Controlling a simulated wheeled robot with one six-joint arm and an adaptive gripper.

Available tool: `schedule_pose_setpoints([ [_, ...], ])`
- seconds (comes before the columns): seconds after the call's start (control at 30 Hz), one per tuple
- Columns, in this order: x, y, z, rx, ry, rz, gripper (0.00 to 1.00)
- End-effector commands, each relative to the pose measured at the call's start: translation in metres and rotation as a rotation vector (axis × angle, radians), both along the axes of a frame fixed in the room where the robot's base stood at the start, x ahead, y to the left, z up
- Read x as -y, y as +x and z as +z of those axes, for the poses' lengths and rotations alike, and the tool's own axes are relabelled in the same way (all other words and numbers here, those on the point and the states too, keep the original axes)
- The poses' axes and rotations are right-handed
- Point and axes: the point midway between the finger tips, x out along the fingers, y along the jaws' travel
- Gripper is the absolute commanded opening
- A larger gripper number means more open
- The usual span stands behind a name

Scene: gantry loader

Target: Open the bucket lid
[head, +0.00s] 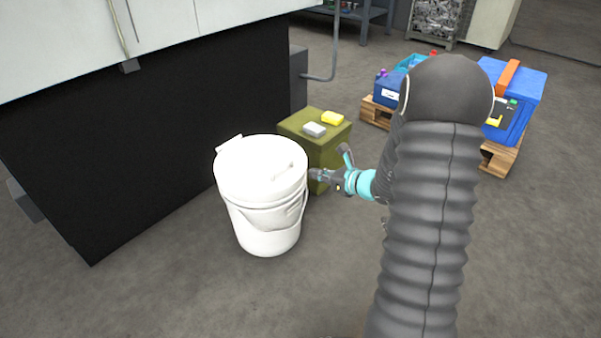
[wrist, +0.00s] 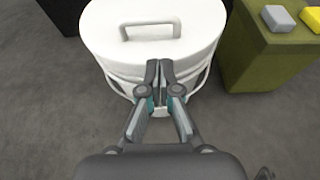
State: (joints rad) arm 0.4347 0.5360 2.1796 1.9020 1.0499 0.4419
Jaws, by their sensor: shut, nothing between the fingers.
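The white bucket (head: 268,226) stands upright on the floor in the head view, with a wire handle hanging at its side. Its white lid (head: 258,168) is on top and looks closed. The lid has a raised handle, seen in the wrist view (wrist: 149,29). My gripper (head: 313,174) is at the right side of the bucket, close to the lid's rim. In the wrist view my gripper (wrist: 159,64) has its fingers together, with nothing between them, in front of the lid's near edge. I cannot tell whether the fingertips touch the bucket.
An olive green box (head: 322,147) stands behind the bucket, with a grey block (head: 314,129) and a yellow block (head: 332,118) on it. A large black-sided machine (head: 150,150) is at the left. Pallets with blue containers stand at the back right. The front floor is clear.

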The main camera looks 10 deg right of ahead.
Motion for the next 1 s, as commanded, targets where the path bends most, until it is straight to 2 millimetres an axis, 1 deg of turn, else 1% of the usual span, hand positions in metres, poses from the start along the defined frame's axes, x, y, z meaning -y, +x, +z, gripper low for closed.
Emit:
schedule_pose_setpoints([
  [0.17,-0.014,0.017,-0.009,-0.001,0.000,0.003,0.00],
  [0.4,-0.037,0.048,-0.022,0.000,-0.002,0.005,0.00],
  [0.6,-0.049,0.067,-0.029,0.001,-0.002,0.003,0.00],
  [0.77,-0.054,0.072,-0.032,0.000,-0.002,0.004,0.00],
  [1.0,-0.054,0.073,-0.032,0.000,-0.002,0.003,0.00],
])
